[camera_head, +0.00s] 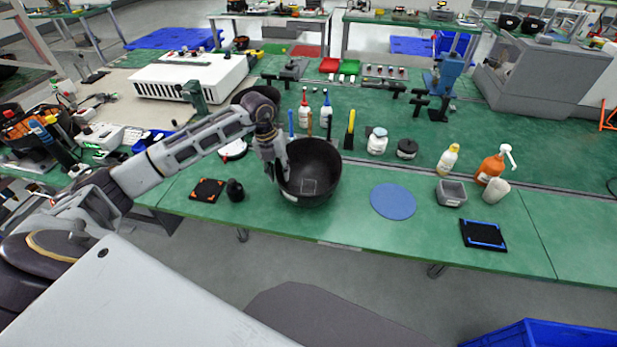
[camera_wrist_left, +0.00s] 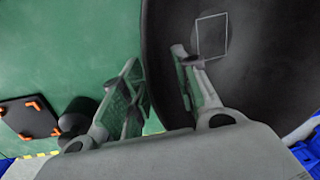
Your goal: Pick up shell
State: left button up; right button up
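The shell, taken to be the large black bowl-shaped part (camera_head: 322,172), stands open side up on the green table, with a pale rectangle marked inside it. My left gripper (camera_head: 277,172) points down at the shell's left rim. In the left wrist view my left gripper (camera_wrist_left: 157,62) has its two fingers apart. The left finger is over the green table outside the shell (camera_wrist_left: 265,75), and the right finger is over its dark inside. The rim runs between the fingers; whether they touch it is unclear. My right gripper is not in view.
Left of the shell lie a black pad with orange corners (camera_head: 207,189) and a small black knob-like part (camera_head: 235,190). Bottles (camera_head: 304,112) and tools stand behind it. To its right are a blue disc (camera_head: 393,201) and a grey bin (camera_head: 451,193).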

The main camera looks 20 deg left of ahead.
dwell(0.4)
pick_arm(q)
grip_shut()
jog(key=shift+r, duration=0.1)
jog(key=shift+r, duration=4.95)
